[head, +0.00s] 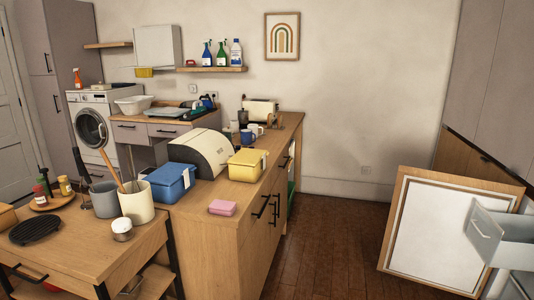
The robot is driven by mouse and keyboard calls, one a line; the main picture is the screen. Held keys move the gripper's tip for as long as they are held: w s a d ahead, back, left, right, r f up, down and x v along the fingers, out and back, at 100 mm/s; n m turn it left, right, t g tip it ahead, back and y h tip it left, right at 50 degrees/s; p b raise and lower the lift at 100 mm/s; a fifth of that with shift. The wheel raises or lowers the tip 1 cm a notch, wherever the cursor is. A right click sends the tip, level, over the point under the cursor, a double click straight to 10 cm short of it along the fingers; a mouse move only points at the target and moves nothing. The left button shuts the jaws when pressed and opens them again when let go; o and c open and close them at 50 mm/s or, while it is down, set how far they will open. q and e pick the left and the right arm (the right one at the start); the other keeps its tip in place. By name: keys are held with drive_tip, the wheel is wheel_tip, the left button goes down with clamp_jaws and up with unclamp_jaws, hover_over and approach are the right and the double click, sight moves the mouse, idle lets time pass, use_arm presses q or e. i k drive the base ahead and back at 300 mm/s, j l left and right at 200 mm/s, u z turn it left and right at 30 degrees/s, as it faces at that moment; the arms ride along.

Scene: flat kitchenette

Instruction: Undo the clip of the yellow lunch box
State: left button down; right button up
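The yellow lunch box (246,166) sits closed on the wooden counter, right of the cream bread bin. A pale clip (264,161) shows on its right side; the picture is too small to tell whether it is fastened. A similar blue lunch box (168,184) with a pale clip stands nearer, to its left. Neither of my grippers is in view.
A pink box (222,207) lies at the counter's front. A cream utensil pot (137,203) stands on the lower table. Open floor (330,240) lies right of the counter.

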sight(236, 172)
drive_tip(key=i+z, duration=0.45)
drive_tip(key=i, duration=0.15)
drive_tip(key=i+j+z, duration=0.1)
drive_tip(key=i+z, duration=0.35)
drive_tip(key=i, duration=0.15)
